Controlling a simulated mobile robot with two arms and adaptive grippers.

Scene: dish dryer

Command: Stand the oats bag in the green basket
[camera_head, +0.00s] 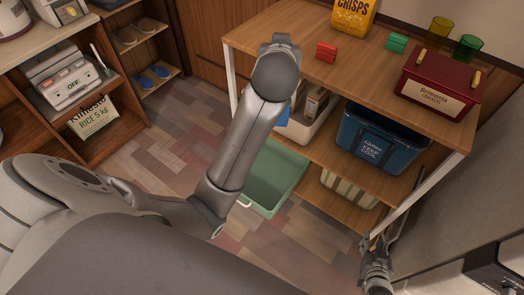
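The green basket (276,178) is on the floor at the left end of the wooden shelf unit. My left forearm covers part of it, and the visible part of its inside looks empty. I see no bag that I can make out as oats. A small blue patch shows beside that forearm, too little to name. My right gripper (377,241) is low at the right, near the shelf's front leg. Its fingers look apart with nothing between them.
The shelf top (290,40) holds a yellow crisps bag (353,14), red and green clips, cups and a dark red bin (440,82). Below are a white bin (308,128), a blue cooler (378,140) and a striped container. A rice bag (94,119) stands left. Floor between is clear.

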